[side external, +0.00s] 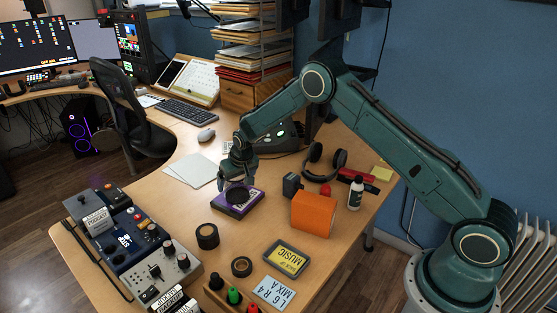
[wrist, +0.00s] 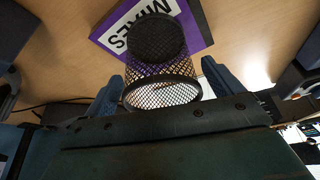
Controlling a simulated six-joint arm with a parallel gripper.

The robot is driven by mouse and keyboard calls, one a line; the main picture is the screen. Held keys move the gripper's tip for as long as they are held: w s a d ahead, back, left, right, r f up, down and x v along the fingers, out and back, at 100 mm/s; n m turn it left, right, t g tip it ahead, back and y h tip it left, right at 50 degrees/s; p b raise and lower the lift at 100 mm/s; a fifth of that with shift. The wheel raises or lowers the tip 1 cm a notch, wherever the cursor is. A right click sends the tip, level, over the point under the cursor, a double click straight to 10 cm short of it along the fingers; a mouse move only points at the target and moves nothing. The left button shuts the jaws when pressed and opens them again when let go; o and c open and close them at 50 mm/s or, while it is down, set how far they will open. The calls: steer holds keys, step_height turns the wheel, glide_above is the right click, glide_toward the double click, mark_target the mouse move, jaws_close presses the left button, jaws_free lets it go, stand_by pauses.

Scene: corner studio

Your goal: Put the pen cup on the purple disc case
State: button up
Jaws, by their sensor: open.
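The black mesh pen cup (wrist: 160,70) stands on the purple disc case (wrist: 106,40), its open rim towards the wrist camera. In the side external view the cup (side external: 237,194) is a dark, small shape on top of the case (side external: 232,210), partly hidden under my gripper. My gripper (side external: 238,179) is directly above the case, pointing down. In the wrist view its open fingers (wrist: 163,72) lie on either side of the cup's rim, with gaps visible.
White paper sheets (side external: 191,170) lie left of the case. A roll of tape (side external: 207,236) stands in front, an orange box (side external: 313,211) to the right, with headphones (side external: 325,161) behind. Audio gear (side external: 125,235) fills the left edge. Bare wood surrounds the case.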

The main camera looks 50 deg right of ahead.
steer(key=v, duration=1.1)
steer(key=shift+s+r, duration=0.2)
steer(key=shift+r, duration=0.15)
stand_by(0.3)
steer(key=s+a+r+n, duration=0.1)
steer(key=s+a+r, duration=0.2)
steer(key=s+r, duration=1.55)
steer(key=s+a+r+n+t+y, duration=0.1)
steer(key=s+n, duration=0.1)
steer(key=s, duration=2.1)
steer(key=shift+r, duration=0.25)
